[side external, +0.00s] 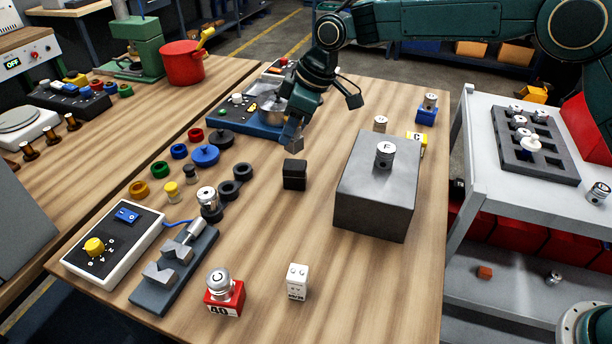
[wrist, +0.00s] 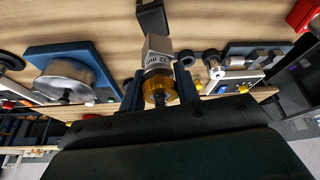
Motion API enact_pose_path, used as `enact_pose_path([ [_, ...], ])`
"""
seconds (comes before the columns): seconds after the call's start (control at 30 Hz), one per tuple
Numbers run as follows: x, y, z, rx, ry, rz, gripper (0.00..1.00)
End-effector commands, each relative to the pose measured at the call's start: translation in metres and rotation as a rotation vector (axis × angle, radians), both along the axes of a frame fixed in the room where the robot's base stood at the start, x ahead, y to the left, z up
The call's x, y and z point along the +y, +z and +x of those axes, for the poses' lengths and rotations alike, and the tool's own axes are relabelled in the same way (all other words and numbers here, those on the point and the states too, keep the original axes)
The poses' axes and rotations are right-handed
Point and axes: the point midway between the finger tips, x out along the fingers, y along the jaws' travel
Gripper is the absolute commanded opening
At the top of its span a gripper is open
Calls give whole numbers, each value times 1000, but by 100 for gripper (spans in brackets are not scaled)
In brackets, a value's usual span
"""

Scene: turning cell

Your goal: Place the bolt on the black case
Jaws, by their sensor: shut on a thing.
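My gripper (side external: 298,119) is shut on the bolt (side external: 292,136) and holds it in the air over the table, just behind and above the black case in the side view. In the wrist view my gripper (wrist: 160,88) has its fingers on both sides of the bolt's brass-coloured part, and the bolt's grey, marked end (wrist: 158,50) points away from the palm. The black case (side external: 294,174) is a small dark block on the wooden table. It also shows at the top of the wrist view (wrist: 152,18). The bolt appears apart from it.
A large grey block (side external: 370,205) with a cylinder marked F (side external: 385,153) stands right of the case. Black rings (side external: 243,171) and a blue knobbed disc (side external: 206,155) lie to its left. A white block (side external: 297,282) stands in front. The table just before the case is clear.

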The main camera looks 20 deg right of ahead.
Motion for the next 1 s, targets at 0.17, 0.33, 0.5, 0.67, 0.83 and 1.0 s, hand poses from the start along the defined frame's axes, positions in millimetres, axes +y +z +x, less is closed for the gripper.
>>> enact_pose_path([
  [0.17, 0, -19, 0, 1, -1, -1, 0],
  [0.33, 0, -33, 0, 0, 1, -1, 0],
  [0.5, 0, -35, 0, -2, 1, 0, 0],
  [0.67, 0, -35, 0, -2, 1, 0, 0],
  [0.83, 0, -39, 0, 1, -1, -1, 35],
  [1.0, 0, -39, 0, 1, -1, -1, 53],
])
